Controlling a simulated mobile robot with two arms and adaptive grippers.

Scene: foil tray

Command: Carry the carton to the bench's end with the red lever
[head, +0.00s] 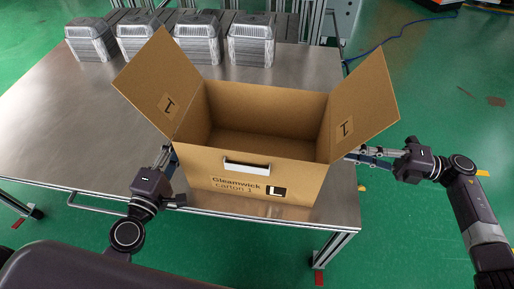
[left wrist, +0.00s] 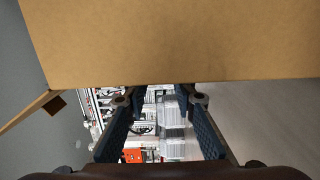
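The open cardboard carton (head: 255,170) stands upright at the bench's near right part, flaps spread left and right. Its front shows a white-edged handle slot and "Gleamwick Carton 1". My left gripper (head: 168,160) is at the carton's left side; in the left wrist view its two fingers (left wrist: 160,100) are apart with nothing seen between them, and the carton wall (left wrist: 180,40) hides the tips. My right gripper (head: 358,156) is at the carton's right side; its finger gap is unclear. Small red parts show at the bench's feet, right (head: 319,278) and left (head: 20,222).
The steel bench (head: 70,130) is bare to the carton's left. Several stacks of foil trays (head: 195,38) line its back edge. Green floor (head: 430,90) lies to the right, with a blue cable (head: 385,50) behind. A rail (head: 95,207) runs below the front edge.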

